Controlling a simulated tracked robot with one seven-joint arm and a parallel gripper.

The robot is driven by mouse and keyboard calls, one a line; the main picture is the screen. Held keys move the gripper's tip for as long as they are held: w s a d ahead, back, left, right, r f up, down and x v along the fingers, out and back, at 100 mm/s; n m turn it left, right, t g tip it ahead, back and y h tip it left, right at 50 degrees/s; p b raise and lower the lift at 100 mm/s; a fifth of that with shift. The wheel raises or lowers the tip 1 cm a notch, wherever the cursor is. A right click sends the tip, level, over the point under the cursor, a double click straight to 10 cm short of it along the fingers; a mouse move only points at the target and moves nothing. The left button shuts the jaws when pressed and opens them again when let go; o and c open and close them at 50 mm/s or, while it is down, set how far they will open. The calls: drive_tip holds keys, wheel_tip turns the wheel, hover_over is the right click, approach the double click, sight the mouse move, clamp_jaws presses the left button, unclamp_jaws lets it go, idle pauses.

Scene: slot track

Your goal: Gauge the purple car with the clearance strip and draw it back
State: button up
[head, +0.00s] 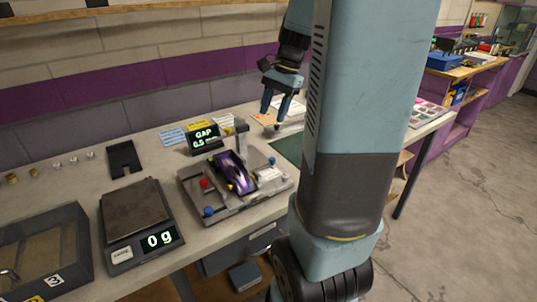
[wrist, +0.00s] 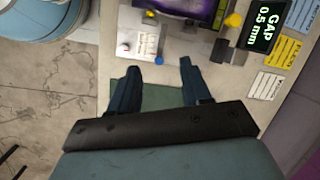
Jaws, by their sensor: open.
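The purple car (head: 233,172) sits on a grey fixture plate (head: 222,208) with red, blue and yellow knobs, in the middle of the bench. Its purple body also shows at the top edge of the wrist view (wrist: 200,8). My gripper (head: 275,116) is over the bench to the right of the fixture, fingers pointing down and apart. In the wrist view the gap between the fingers (wrist: 160,75) is empty, with bench and a green mat below. I cannot clearly make out the clearance strip in either view.
A display reading "GAP 0.5 mm" (head: 203,138) stands behind the fixture. A scale reading 0 g (head: 138,215), a dark tray (head: 42,252) and a black holder (head: 124,158) are to the left. A green mat (head: 288,148) lies right of the fixture.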

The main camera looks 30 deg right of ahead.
sight(273, 158)
drive_tip(key=w+d+f+m+y, duration=0.1)
drive_tip(key=w+d+f+m, duration=0.2)
drive_tip(key=d+f+m, duration=0.3)
drive_tip(key=shift+n+g, duration=0.4)
drive_tip(key=shift+n, duration=0.3)
drive_tip(key=x, duration=1.3)
drive_tip(key=shift+s+d, duration=0.1)
drive_tip(key=shift+d, duration=0.3)
drive_tip(key=shift+c, duration=0.5)
clamp_jaws()
